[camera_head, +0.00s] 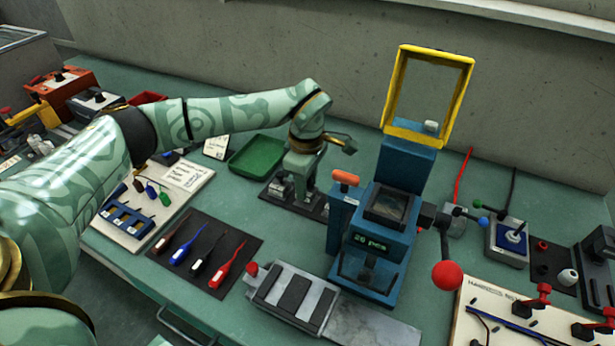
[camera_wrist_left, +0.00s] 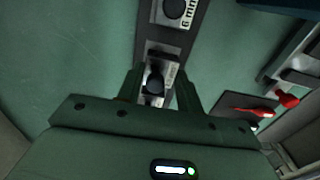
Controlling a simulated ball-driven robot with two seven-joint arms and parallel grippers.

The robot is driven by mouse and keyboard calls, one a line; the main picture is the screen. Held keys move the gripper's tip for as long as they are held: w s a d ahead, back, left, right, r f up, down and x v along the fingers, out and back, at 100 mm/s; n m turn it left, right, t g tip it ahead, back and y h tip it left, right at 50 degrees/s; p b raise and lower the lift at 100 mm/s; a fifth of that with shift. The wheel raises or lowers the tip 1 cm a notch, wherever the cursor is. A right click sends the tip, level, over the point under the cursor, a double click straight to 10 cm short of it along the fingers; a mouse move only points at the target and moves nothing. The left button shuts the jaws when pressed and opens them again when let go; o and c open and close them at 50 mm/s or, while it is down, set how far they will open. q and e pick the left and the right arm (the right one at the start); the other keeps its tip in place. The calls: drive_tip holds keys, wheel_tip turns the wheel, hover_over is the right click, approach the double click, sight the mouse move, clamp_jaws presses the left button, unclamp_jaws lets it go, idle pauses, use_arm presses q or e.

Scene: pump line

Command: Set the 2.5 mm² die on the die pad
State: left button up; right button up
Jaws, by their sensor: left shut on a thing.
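A neighbouring die marked 6 mm (camera_wrist_left: 176,14) stands in the same strip. I cannot tell for certain which surface is the die pad. My right gripper is not in view.
A blue press (camera_head: 375,240) with a raised yellow frame (camera_head: 388,108) and red-ball lever (camera_head: 447,275) stands right of the rack. A green tray (camera_head: 257,157) lies left of it. A dark mat with several coloured tools (camera_head: 225,270) and a grey slotted block (camera_head: 292,296) are in front.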

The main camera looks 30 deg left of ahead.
use_arm(q)
drive_tip(key=shift+p, duration=0.3)
idle(0.4)
drive_tip(key=shift+f, duration=0.1)
drive_tip(key=shift+p, duration=0.3)
idle(0.3)
drive_tip(key=shift+f, duration=0.6)
idle(0.8)
drive_tip(key=o, duration=1.4)
drive_tip(key=shift+p, duration=0.3)
